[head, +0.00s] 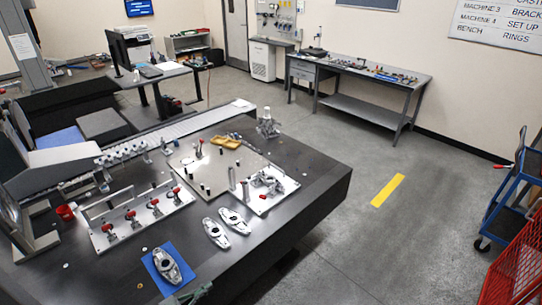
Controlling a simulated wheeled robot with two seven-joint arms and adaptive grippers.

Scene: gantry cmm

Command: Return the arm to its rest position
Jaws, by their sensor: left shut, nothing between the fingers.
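My left gripper (190,294) shows only in part at the bottom edge of the head view. It is shut and empty, just below the blue mat (186,262) at the front of the dark table. A silver cast bracket (166,265) lies on that mat, apart from the gripper. Most of my left arm is out of the picture. My right gripper is not in view.
The dark table (315,185) carries a white fixture plate (150,222) with red-tipped clamps, two loose brackets (234,221) and a smaller clamp plate (285,197). A red cup (65,213) stands left. The floor (385,235) right of the table is open up to a blue cart (503,205).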

